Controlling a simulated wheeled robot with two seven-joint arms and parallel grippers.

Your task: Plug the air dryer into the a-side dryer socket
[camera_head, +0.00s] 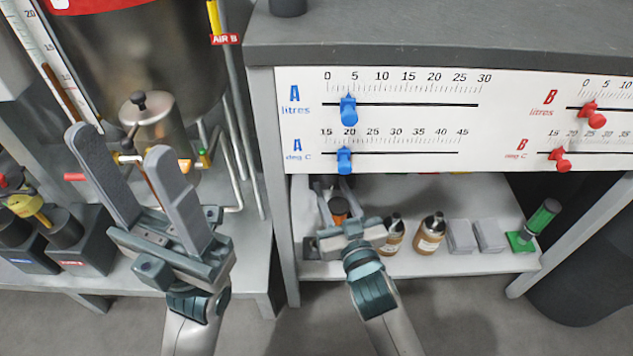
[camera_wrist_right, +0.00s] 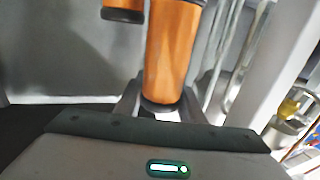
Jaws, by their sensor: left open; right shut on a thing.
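My right gripper (camera_head: 334,205) reaches into the shelf bay under the slider panel, its fingers partly hidden. It is shut on an orange cylinder (camera_wrist_right: 172,55), most likely the air dryer, which stands up between the fingers in the right wrist view. Only a small dark orange part (camera_head: 340,209) of it shows in the head view. A second orange piece with a dark end (camera_wrist_right: 124,8) is cut off at the top of the wrist view. My left gripper (camera_head: 128,185) is open and empty in front of the steel tank. I cannot pick out the a-side dryer socket for sure.
The shelf (camera_head: 455,262) holds brown bottles (camera_head: 430,232), grey blocks (camera_head: 475,236) and a green cylinder on a green base (camera_head: 540,222). Dark blocks with blue and red labels (camera_head: 80,240) stand at far left. The panel (camera_head: 400,125) and grey bay post (camera_head: 275,190) bound the right arm's space.

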